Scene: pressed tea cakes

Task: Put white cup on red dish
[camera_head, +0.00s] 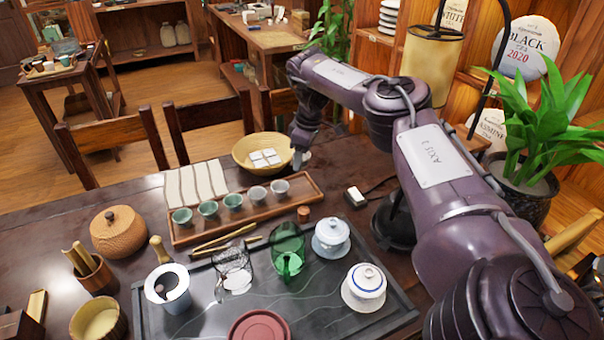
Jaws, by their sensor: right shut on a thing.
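A row of small cups stands on a long wooden tray (243,219). The red dish (259,327) lies on the dark tea tray at the bottom edge, partly cut off. My right gripper (301,160) points down by the right rim of the yellow bowl, behind the row of cups. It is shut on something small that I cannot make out. My left gripper is not in view.
The yellow bowl (262,138) holds white squares. On the tea tray (210,325) stand a green glass (288,252), a glass pitcher (233,275), a strainer cup (168,289) and two lidded white bowls (331,237) (364,287). A plant (535,115) stands at right.

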